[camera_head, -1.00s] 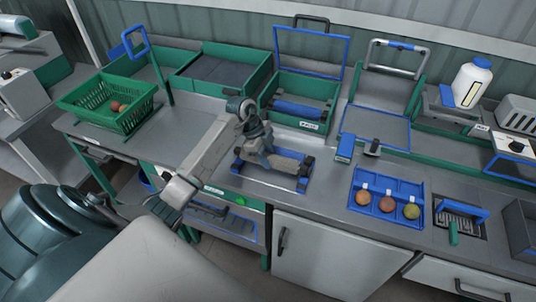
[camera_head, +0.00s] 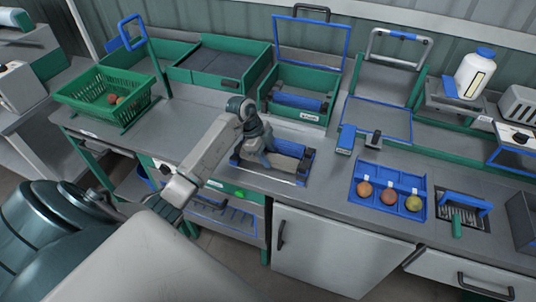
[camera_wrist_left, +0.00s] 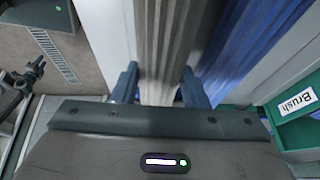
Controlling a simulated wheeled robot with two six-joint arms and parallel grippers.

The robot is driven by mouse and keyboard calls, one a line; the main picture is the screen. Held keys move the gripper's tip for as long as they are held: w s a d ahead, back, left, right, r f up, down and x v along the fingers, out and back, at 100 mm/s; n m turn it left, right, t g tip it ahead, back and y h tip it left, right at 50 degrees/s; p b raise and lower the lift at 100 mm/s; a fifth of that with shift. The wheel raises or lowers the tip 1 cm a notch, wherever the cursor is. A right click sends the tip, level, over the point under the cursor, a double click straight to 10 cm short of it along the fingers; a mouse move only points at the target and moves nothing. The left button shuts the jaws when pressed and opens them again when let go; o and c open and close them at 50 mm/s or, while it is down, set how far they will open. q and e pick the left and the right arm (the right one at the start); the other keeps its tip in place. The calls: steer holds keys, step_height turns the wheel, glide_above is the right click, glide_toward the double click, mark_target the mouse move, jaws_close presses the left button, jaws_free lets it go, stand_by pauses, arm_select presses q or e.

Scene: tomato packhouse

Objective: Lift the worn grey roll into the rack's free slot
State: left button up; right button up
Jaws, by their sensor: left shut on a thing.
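My left gripper (camera_head: 254,150) is over the left part of a low blue-and-black holder (camera_head: 303,164) on the bench. It is shut on the worn grey roll (camera_head: 276,159). In the left wrist view the ridged grey roll (camera_wrist_left: 161,45) runs between the fingers of the gripper (camera_wrist_left: 160,88). In the head view part of the roll is hidden behind the gripper. I cannot tell whether it is clear of the holder. A green rack (camera_head: 282,115) stands just behind, with a blue roll (camera_head: 297,102) inside. Its slots are hard to make out. My right gripper is not in view.
A "Brush" label (camera_wrist_left: 297,103) marks the green wall. A blue-capped upright device (camera_head: 346,139) stands right of the holder. A green basket (camera_head: 82,107) stands left. Bench between basket and gripper is clear.

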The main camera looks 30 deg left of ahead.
arm_select(q)
steer(key=shift+f, duration=0.2)
stand_by(0.3)
steer(key=shift+f, duration=0.25)
steer(key=o, duration=1.3)
steer(key=shift+c, duration=0.2)
steer(key=c, duration=0.3)
steer(key=shift+r, duration=0.1)
step_height(320, 180, up, 7)
steer(key=p, duration=0.6)
